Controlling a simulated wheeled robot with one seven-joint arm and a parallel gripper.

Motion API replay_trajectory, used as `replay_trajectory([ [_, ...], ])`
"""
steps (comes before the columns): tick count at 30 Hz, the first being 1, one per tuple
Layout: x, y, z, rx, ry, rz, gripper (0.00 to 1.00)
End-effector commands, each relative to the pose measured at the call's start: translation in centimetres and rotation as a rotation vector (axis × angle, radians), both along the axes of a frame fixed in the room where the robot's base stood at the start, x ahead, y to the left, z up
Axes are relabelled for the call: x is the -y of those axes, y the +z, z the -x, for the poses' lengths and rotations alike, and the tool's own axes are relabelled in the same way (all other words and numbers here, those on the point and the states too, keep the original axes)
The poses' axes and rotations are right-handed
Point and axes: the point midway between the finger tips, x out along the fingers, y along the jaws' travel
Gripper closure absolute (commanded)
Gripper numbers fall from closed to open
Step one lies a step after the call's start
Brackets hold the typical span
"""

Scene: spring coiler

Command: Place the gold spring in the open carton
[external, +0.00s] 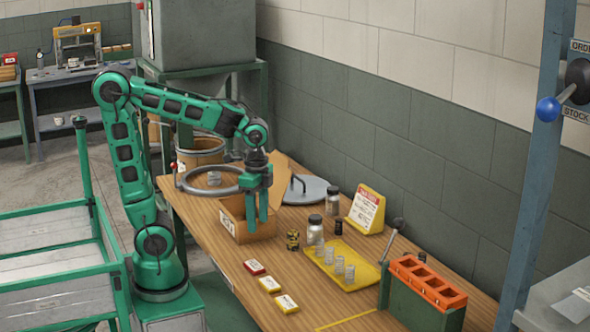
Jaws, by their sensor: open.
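The open carton (231,221) is a brown cardboard box with a raised flap and a white label, standing on the wooden table. My gripper (258,226) points down at the carton's right side, with its two green fingers apart and nothing seen between them. The fingers cover part of the carton, and its inside is mostly hidden. A small dark and yellow banded piece (292,240) stands on the table right of the carton, apart from the fingers. It may be the gold spring, but it is too small to be sure.
A yellow tray (325,272) holds several silver springs. Glass jars (315,230), a yellow sign stand (366,208) and an orange-topped green rack (425,285) stand nearby. Small boxes (270,284) lie near the front edge.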

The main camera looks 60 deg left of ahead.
Motion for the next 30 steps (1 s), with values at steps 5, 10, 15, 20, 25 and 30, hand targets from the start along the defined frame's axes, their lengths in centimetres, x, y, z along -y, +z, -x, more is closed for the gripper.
replay_trajectory([
  [5,-1.1,0.8,-7.6,0.002,-0.165,-0.003,0.51],
  [10,-2.1,1.0,-11.6,0.005,-0.265,-0.012,0.51],
  [15,-2.5,0.4,-12.8,0.004,-0.3,-0.016,0.51],
  [20,-2.5,-1.8,-12.7,0.003,-0.301,-0.016,0.51],
  [25,-2.5,-3.9,-12.7,0.004,-0.3,-0.016,0.51],
  [30,-2.5,-4.8,-12.7,0.006,-0.3,-0.016,0.51],
])
